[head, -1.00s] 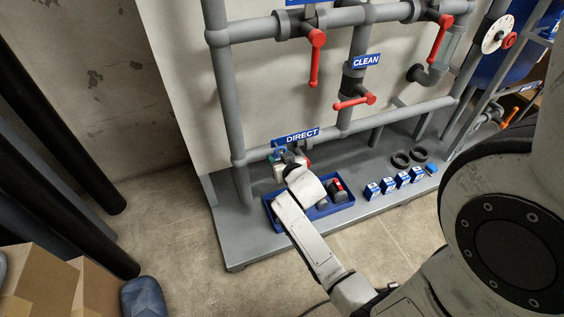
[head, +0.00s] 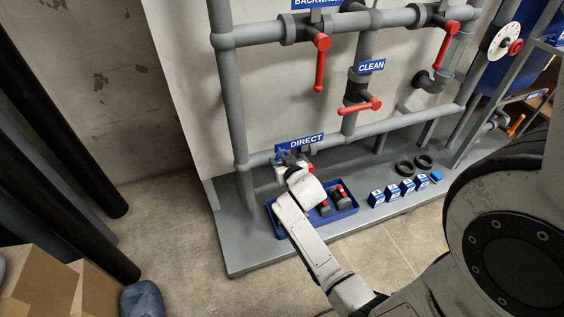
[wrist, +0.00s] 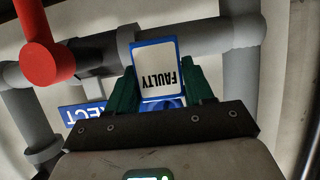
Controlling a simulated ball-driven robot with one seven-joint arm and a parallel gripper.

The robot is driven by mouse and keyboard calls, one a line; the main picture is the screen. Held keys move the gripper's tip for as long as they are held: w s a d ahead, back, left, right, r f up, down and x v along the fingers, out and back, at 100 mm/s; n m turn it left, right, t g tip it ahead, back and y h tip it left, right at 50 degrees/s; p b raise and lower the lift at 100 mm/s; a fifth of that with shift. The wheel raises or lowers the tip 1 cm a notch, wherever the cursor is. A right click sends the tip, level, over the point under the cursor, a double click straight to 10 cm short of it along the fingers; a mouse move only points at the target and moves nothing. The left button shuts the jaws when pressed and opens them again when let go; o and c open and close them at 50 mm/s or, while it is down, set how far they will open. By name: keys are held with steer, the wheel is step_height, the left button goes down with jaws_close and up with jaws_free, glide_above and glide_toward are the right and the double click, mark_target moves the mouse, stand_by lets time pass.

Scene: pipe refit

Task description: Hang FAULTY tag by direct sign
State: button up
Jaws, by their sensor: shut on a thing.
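My gripper (wrist: 158,92) has green fingers shut on the FAULTY tag (wrist: 158,68), a white card with a blue border and black lettering, upside down in the wrist view. The blue DIRECT sign (head: 300,142) is on the lower pipe in the head view. It also shows in the wrist view (wrist: 84,116), left of the tag and partly hidden by my gripper. In the head view my gripper (head: 286,158) is just below the sign's left part, and the tag is too small to make out. I cannot tell whether the tag touches the pipe.
A grey pipe (wrist: 200,36) runs behind the tag, with a red handle (wrist: 44,48) at left. A blue tray (head: 345,213) with red-and-black items lies below my arm. Several small blue-and-white boxes (head: 407,187) and black rings (head: 405,168) lie to the right. The CLEAN sign (head: 371,66) is higher up.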

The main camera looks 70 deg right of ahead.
steer(key=o, duration=1.1)
steer(key=p+v, duration=0.2)
steer(key=v, duration=0.8)
steer(key=shift+s+a+r, duration=0.2)
steer(key=shift+s+a, duration=0.05)
steer(key=shift+s+a, duration=0.1)
steer(key=s+a, duration=0.3)
steer(key=shift+a, duration=0.3)
